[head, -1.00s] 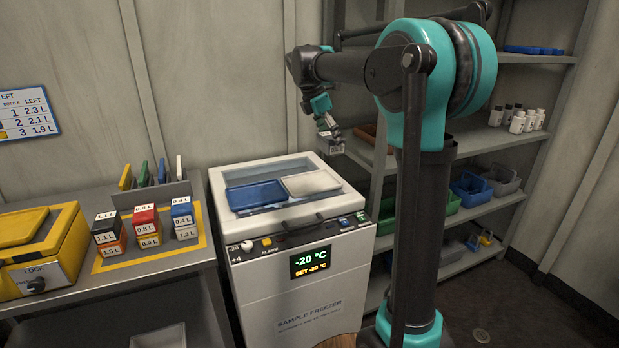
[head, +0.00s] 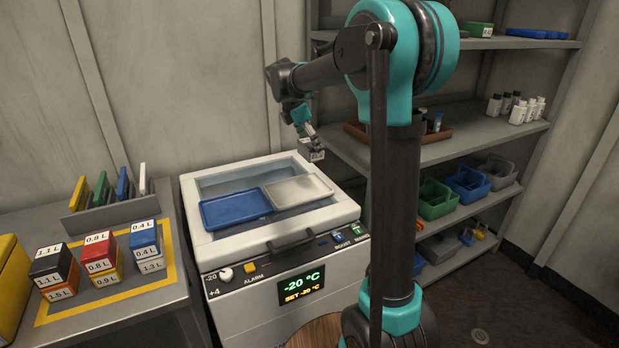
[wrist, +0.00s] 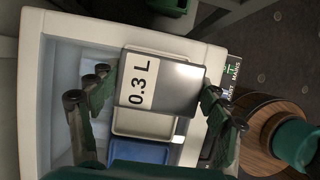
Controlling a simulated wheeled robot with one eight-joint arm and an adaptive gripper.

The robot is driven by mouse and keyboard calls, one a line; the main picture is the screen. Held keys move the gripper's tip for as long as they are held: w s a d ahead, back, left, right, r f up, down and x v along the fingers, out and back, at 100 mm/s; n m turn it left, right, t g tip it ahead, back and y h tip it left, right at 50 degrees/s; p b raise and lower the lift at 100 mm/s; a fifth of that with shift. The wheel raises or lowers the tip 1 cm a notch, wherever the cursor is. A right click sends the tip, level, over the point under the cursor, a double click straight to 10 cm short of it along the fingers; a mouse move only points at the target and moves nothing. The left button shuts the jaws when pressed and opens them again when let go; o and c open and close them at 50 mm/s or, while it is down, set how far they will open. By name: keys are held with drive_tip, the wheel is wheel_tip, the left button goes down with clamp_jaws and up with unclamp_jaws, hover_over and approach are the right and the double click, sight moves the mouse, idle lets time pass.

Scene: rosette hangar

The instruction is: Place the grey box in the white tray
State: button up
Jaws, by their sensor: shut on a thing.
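My gripper (head: 311,141) is shut on the grey box (head: 313,153), one finger on each side, and holds it in the air above the freezer's back right. In the wrist view the grey box (wrist: 162,84) shows a white label reading 0.3 L. The white tray (head: 298,189) lies in the freezer's open top, right of a blue tray (head: 236,208), and looks empty where visible. In the wrist view the box covers part of the white tray (wrist: 143,124); the box is apart from it and nearer the camera.
The white freezer (head: 340,212) has a raised rim around its opening. Shelves (head: 470,137) with bottles and bins stand close on the right. A bench on the left holds stacked labelled boxes (head: 98,254) and a rack (head: 115,212) of coloured plates.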

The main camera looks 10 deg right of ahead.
wheel_tip(320, 180, down, 12)
drive_tip(key=shift+r, duration=0.1)
idle(0.4)
drive_tip(key=o, duration=1.3)
drive_tip(key=v, duration=1.2)
drive_tip(key=s+d+f+m+y, duration=0.1)
drive_tip(key=s+d+f+m, duration=0.1)
drive_tip(key=s+f+m, duration=0.1)
drive_tip(key=s+d+f+m, duration=0.2)
drive_tip(key=s+f+m, duration=0.1)
drive_tip(key=s, duration=0.3)
drive_tip(key=s+d+f+m+t+y, duration=0.1)
drive_tip(key=s+d+f+m, duration=0.1)
drive_tip(key=s+f+m, duration=0.1)
drive_tip(key=shift+s+d+m+y, duration=0.35)
drive_tip(key=shift+s+m, duration=0.25)
drive_tip(key=shift+s, duration=0.2)
drive_tip(key=s+f+m, duration=0.3)
drive_tip(key=s, duration=0.2)
drive_tip(key=s+d+f+m+t+y, duration=0.1)
drive_tip(key=s+f+m, duration=0.3)
drive_tip(key=s, duration=0.1)
drive_tip(key=s+f+m, duration=0.3)
drive_tip(key=s+m, duration=0.1)
drive_tip(key=s, duration=0.1)
drive_tip(key=shift+s+d+f+t+y, duration=0.25)
drive_tip(key=shift+d+f+t+y, duration=0.05)
drive_tip(key=shift+d+t+y, duration=0.1)
